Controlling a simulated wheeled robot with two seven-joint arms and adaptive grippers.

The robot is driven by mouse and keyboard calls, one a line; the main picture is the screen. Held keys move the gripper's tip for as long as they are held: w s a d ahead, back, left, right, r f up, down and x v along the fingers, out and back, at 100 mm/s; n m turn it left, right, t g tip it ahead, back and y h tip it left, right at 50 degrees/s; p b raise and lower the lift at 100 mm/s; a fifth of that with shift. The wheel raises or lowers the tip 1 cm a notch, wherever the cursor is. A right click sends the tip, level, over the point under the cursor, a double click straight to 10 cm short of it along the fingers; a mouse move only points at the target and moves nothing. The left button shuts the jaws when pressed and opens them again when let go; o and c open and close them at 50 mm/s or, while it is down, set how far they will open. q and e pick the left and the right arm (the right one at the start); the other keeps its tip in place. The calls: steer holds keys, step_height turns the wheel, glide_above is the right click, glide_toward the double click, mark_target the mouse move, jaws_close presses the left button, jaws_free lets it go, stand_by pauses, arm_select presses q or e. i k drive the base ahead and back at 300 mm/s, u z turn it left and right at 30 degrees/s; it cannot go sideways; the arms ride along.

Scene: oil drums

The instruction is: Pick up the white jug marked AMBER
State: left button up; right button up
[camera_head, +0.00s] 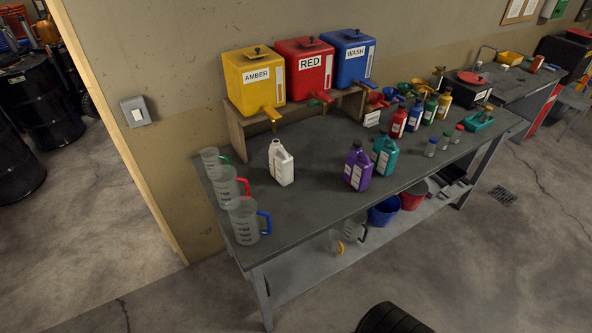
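A white jug (281,165) stands upright on the dark top of the workbench (318,190), left of its middle. It has a handle on its upper right and a pale label on its front; the lettering is too small to read. The yellow container marked AMBER (253,82) stands on a wooden stand behind it. No gripper shows in this view, and nothing touches the jug.
Clear measuring jugs (243,222) line the bench's left end. RED (304,68) and WASH (349,57) containers stand behind. Bench top around the white jug is clear.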

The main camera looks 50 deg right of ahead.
mark_target(280, 163)
steer(key=z, duration=0.7)
steer(key=i, duration=0.35)
